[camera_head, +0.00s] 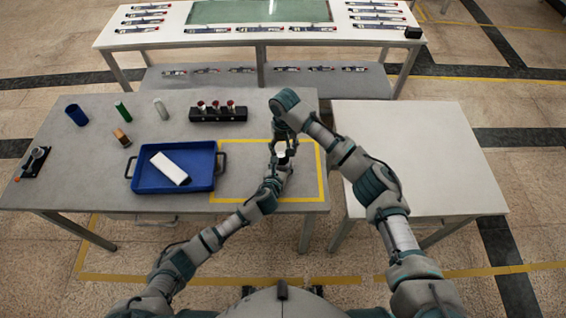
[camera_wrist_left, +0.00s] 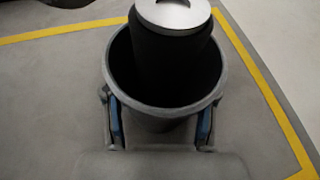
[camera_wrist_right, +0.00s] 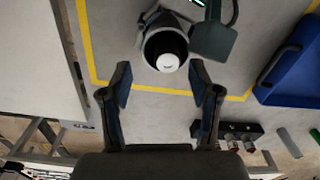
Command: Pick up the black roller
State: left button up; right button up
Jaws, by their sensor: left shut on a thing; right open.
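A black cylinder with a silver round end, which looks like the black roller (camera_wrist_left: 172,65), stands in a dark grey round holder (camera_wrist_left: 112,70) in the left wrist view. My left gripper (camera_wrist_left: 160,122) is shut on the holder, with a finger on each side. In the right wrist view the roller's pale end (camera_wrist_right: 168,62) shows within the holder's dark rim. My right gripper (camera_wrist_right: 161,76) is open, its fingers spread apart below the roller in that picture and not closed on it. In the head view both grippers meet over the yellow-taped square, the right one (camera_head: 283,143) above the pale end.
A blue tray (camera_head: 134,172) with a white block (camera_head: 170,168) lies left of the taped square. A black rack with several small items (camera_head: 218,114) stands behind. A blue cup (camera_head: 77,115), green cylinder (camera_head: 122,111) and brush (camera_head: 122,138) stand further left. The right table (camera_head: 420,160) is clear.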

aim_at(283, 154)
notch_tip(283, 154, down, 3)
jog(key=shift+a+f, duration=0.1)
jog(key=shift+f, duration=0.1)
grip_shut()
dwell(0.3)
pick_arm(q)
jog(key=shift+f, duration=0.1)
pick_arm(e)
notch_tip(283, 154, up, 18)
dwell(0.3)
pick_arm(q)
jog(key=o, duration=1.2)
